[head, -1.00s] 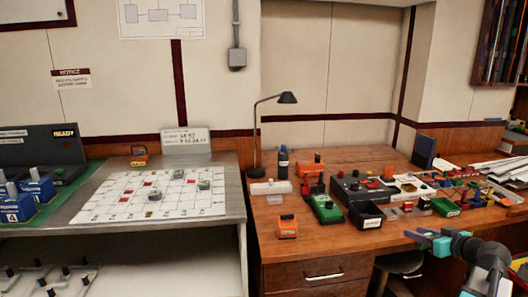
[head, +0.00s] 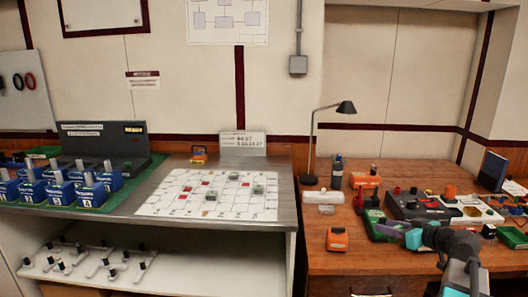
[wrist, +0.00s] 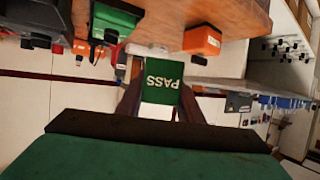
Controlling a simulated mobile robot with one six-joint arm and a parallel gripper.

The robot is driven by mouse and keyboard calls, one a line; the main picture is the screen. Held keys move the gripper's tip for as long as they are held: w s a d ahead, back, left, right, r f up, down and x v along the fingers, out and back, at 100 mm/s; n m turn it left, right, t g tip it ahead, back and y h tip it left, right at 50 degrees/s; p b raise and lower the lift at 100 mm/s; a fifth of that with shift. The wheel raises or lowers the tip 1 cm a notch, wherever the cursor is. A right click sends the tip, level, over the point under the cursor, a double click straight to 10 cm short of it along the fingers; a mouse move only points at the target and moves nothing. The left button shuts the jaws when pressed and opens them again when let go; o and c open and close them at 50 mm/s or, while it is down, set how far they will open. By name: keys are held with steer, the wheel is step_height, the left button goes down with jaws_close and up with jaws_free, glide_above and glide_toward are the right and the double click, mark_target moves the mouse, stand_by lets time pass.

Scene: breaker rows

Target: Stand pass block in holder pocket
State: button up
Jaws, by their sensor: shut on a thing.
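The pass block (wrist: 162,72) shows in the wrist view, green with white "PASS" lettering upside down and a white part below it. My gripper (wrist: 162,98) is shut on it, with a dark finger at each side. In the head view my gripper (head: 422,238) is over the front part of the wooden desk, at the lower right. The block cannot be made out there. I cannot tell which thing is the holder pocket; a dark upright panel (head: 104,145) with small labels stands at the back of the left bench.
Blue units (head: 90,192) stand on a green mat on the left bench, beside a white grid board (head: 200,207). The wooden desk (head: 330,262) holds a lamp (head: 312,140), an orange device (head: 337,239) and several other devices.

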steer(key=w+a+r+p, duration=0.1)
steer(key=w+a+r, duration=0.1)
steer(key=a, duration=0.8)
steer(key=w+a+r+p, duration=0.2)
steer(key=a, duration=0.8)
steer(key=w+a+r+p, duration=0.1)
steer(key=w+a+r, duration=0.1)
steer(key=a, duration=0.8)
steer(key=shift+w+r+p, duration=0.25)
steer(key=shift+r+p, duration=0.1)
steer(key=shift+r, duration=0.15)
steer(key=w+d+r+m+t+h, duration=0.1)
steer(key=d+r+m+h, duration=0.2)
steer(key=r+m+h, duration=0.1)
steer(key=shift+w+d+r+m+h, duration=0.3)
steer(key=shift+w+h, duration=0.1)
steer(key=shift+h, duration=0.3)
steer(key=shift+f, duration=0.1)
steer(key=shift+d, duration=0.15)
steer(key=shift+d, duration=0.3)
